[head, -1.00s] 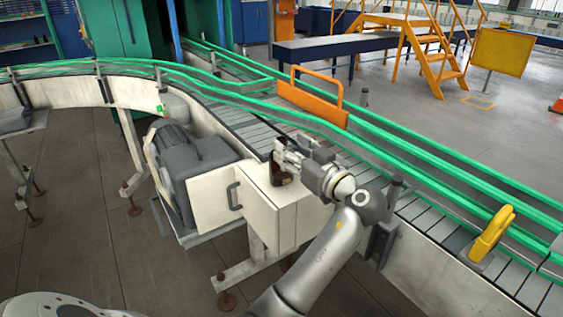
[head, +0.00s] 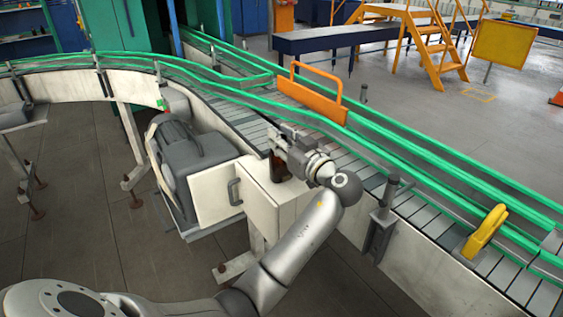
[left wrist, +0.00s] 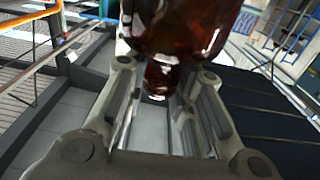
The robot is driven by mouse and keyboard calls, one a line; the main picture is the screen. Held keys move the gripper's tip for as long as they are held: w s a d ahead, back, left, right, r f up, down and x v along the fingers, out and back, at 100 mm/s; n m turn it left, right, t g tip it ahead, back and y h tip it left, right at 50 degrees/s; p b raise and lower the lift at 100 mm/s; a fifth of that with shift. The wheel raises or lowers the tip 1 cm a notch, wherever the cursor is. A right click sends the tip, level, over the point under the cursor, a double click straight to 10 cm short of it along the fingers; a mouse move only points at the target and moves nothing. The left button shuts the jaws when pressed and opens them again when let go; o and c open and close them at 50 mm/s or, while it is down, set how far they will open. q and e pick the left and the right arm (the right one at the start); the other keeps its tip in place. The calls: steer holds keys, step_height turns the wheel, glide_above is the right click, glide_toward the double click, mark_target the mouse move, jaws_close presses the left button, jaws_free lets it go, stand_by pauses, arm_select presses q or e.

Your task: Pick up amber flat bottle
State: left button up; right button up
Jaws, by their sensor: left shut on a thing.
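The amber flat bottle (left wrist: 175,30) shows large and glossy brown in the left wrist view, between the fingers, with its narrower neck toward the camera. In the head view a dark brown part of the bottle (head: 277,168) shows below the gripper, above the white box beside the conveyor. My left gripper (head: 282,146) is shut on the bottle; its two fingers (left wrist: 160,98) also show in the left wrist view. Part of the bottle is hidden by the gripper in the head view. My right gripper is not in view.
The conveyor (head: 408,207) with green rails runs diagonally past the gripper. An orange handled plate (head: 311,100) stands on it behind the gripper. A grey motor (head: 187,155) and the white box (head: 262,207) stand in front. A yellow clamp (head: 484,232) is at the right.

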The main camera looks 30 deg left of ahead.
arm_select(q)
steer(key=shift+f, duration=0.1)
jaws_close()
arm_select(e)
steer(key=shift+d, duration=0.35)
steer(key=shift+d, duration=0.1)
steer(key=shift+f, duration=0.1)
